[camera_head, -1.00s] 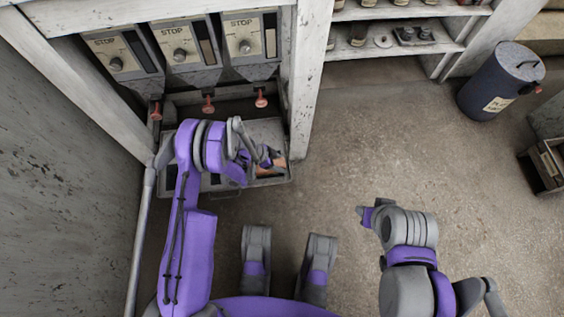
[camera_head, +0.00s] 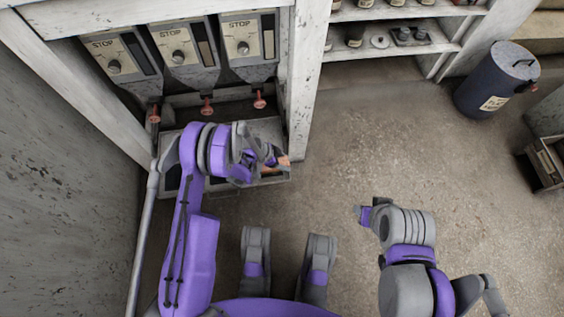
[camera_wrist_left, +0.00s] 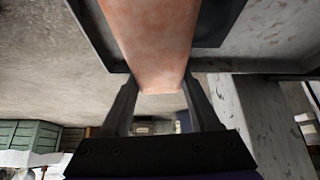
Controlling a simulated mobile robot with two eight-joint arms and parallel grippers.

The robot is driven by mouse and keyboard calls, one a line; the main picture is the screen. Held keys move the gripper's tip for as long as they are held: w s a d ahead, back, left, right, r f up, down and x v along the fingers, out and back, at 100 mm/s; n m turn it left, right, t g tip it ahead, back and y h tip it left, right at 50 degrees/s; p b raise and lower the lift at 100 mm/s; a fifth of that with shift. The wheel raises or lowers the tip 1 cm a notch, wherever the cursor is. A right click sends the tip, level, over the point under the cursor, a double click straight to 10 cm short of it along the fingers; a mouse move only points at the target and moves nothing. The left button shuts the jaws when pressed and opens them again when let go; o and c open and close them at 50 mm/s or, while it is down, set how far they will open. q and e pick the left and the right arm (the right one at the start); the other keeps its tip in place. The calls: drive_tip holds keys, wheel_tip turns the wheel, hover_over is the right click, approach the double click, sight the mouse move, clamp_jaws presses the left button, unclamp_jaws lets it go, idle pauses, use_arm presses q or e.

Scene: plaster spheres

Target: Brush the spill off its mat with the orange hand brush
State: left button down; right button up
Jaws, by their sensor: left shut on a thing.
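My left gripper (camera_head: 270,158) is over the right front part of a grey tray-like surface (camera_head: 268,128) below the dispensers. It is shut on the orange hand brush (camera_head: 283,163), of which a small part shows beyond the gripper. In the left wrist view, the brush's pale orange handle (camera_wrist_left: 152,40) runs between the two dark fingers (camera_wrist_left: 160,105); no bristles show. A dark patch, perhaps the mat (camera_wrist_left: 217,22), shows behind the handle. I cannot make out the spill; my left arm hides much of the surface. My right gripper (camera_head: 364,214) is small, over the floor, its fingers unclear.
Dispensers marked STOP (camera_head: 178,57) with red knobs (camera_head: 207,106) hang above the surface. A white post (camera_head: 306,80) stands close to its right. Shelves (camera_head: 390,48) and a blue bin (camera_head: 492,85) are farther right. The floor (camera_head: 400,140) between is clear.

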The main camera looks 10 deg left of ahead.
use_arm(q)
drive_tip(key=shift+w+d+r, duration=0.1)
drive_tip(key=shift+d+r, duration=0.05)
drive_tip(key=shift+d, duration=1)
drive_tip(key=shift+a+r, duration=0.3)
drive_tip(key=shift+a, duration=0.05)
drive_tip(key=shift+s+a+r+p, duration=0.3)
drive_tip(key=shift+r+p, duration=0.05)
drive_tip(key=shift+a, duration=0.15)
drive_tip(key=shift+w+a+f+h+b, duration=0.2)
drive_tip(key=shift+w+h+b, duration=0.15)
drive_tip(key=shift+h, duration=0.25)
drive_tip(key=shift+d, duration=0.25)
